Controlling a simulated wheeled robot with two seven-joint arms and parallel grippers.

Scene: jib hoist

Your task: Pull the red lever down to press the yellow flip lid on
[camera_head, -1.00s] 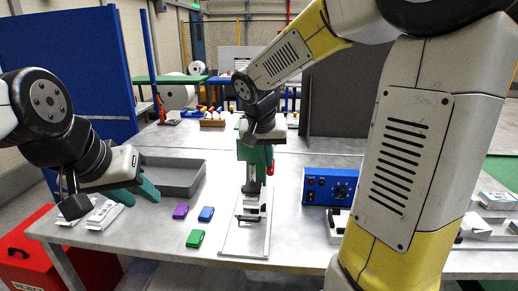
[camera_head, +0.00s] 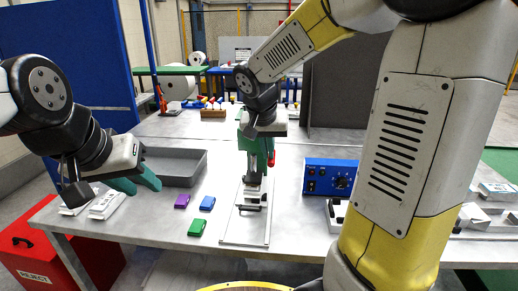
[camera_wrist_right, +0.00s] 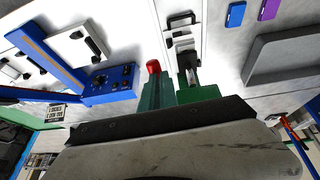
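The press stands on a pale base plate (camera_head: 247,226) in the middle of the table. Its red lever (camera_head: 271,159) shows at the right side of green parts, and its red tip also shows in the right wrist view (camera_wrist_right: 153,67). My right gripper (camera_head: 256,148) is at the top of the press, with a green finger close beside or against the lever. Whether it grips the lever is unclear. The dark press ram (camera_wrist_right: 188,70) is just beyond the fingers. I cannot make out the yellow flip lid. My left gripper (camera_head: 138,182) is open and empty over the left table side.
Purple (camera_head: 182,201), blue (camera_head: 207,203) and green (camera_head: 197,227) pieces lie left of the press. A grey tray (camera_head: 178,167) is behind them. A blue control box (camera_head: 330,178) stands to the right. A red reject bin (camera_head: 40,255) is at front left.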

